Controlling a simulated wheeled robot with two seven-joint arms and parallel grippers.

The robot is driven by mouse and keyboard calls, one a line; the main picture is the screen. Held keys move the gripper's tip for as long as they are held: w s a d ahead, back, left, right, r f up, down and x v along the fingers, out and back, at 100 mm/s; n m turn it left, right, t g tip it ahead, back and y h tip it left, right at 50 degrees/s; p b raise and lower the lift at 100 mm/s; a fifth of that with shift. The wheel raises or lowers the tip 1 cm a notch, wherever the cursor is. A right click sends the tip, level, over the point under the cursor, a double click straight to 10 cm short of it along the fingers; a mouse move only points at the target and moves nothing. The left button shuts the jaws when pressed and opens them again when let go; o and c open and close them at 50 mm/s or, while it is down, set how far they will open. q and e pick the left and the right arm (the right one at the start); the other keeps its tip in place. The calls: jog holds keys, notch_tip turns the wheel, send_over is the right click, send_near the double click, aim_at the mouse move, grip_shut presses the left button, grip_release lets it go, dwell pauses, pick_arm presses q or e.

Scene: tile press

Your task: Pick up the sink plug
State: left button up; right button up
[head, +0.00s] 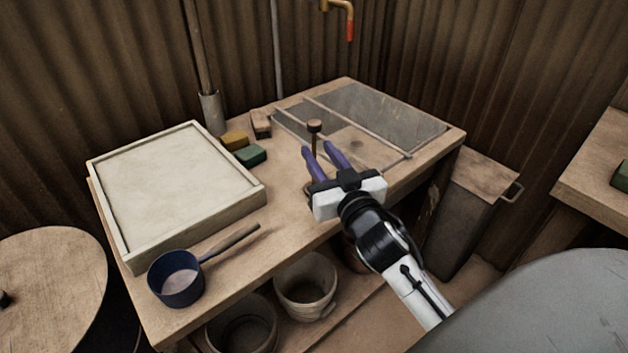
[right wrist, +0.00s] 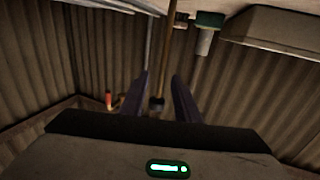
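The sink plug (head: 314,126) appears to be the upright thin stem with a round dark knob on top, standing at the near left edge of the grey basin (head: 385,112). Its foot is hidden behind my fingers. My right gripper (head: 316,145) is open, its two purple fingers apart and pointing at the stem. In the right wrist view the plug's knob and stem (right wrist: 157,103) show in the gap between the fingers. A gap shows on both sides, and I see no contact. My left gripper is not in view.
A pale framed tray (head: 175,185) and a blue ladle (head: 178,278) lie at the left. A red-tipped tap (head: 350,28) hangs above the basin.

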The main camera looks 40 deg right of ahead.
aim_at(315, 148)
jog(key=x, duration=0.3)
jog(key=shift+w, duration=0.2)
grip_shut()
